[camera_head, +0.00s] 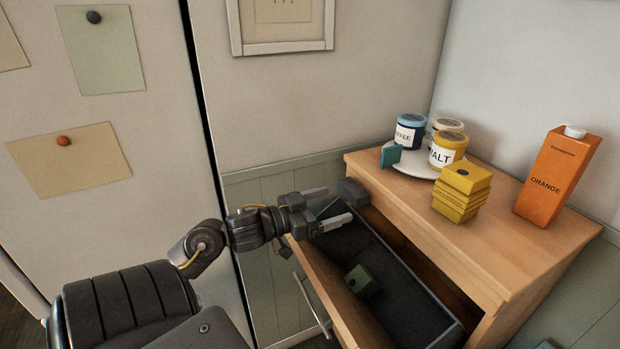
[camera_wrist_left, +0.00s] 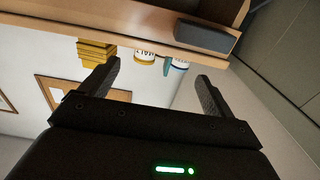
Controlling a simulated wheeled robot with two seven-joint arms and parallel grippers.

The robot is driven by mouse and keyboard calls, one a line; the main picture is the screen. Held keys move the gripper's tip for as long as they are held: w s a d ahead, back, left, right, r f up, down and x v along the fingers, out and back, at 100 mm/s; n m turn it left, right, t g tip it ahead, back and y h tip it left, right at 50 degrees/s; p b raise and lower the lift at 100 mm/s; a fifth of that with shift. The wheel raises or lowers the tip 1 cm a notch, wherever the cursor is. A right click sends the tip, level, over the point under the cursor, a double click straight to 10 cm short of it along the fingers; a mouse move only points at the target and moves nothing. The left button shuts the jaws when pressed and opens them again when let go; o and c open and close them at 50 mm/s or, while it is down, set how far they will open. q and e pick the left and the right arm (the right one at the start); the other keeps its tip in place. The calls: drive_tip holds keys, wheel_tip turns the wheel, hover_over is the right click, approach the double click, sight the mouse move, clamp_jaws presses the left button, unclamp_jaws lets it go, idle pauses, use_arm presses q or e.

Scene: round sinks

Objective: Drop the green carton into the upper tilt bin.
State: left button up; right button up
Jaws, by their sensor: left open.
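A small dark green carton (camera_head: 362,281) lies inside the open tilt bin (camera_head: 405,300), on its dark floor near the wooden front panel. My left gripper (camera_head: 338,204) is over the far end of the bin, jaws apart and empty, clear of the carton. Its two fingers also show in the left wrist view (camera_wrist_left: 160,88), with nothing between them. The carton does not show in that view. My right gripper is in neither view.
The wooden cabinet top (camera_head: 420,205) holds a plate (camera_head: 412,166) with jars and a teal block (camera_head: 391,155), stacked yellow boxes (camera_head: 461,190) and an orange juice carton (camera_head: 558,175). A dark grey block (camera_head: 353,192) is at the cabinet's far front corner, close to my left fingers.

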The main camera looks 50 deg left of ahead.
use_arm(q)
drive_tip(key=v, duration=0.5)
drive_tip(key=shift+s+a, duration=0.1)
drive_tip(key=shift+s, duration=0.3)
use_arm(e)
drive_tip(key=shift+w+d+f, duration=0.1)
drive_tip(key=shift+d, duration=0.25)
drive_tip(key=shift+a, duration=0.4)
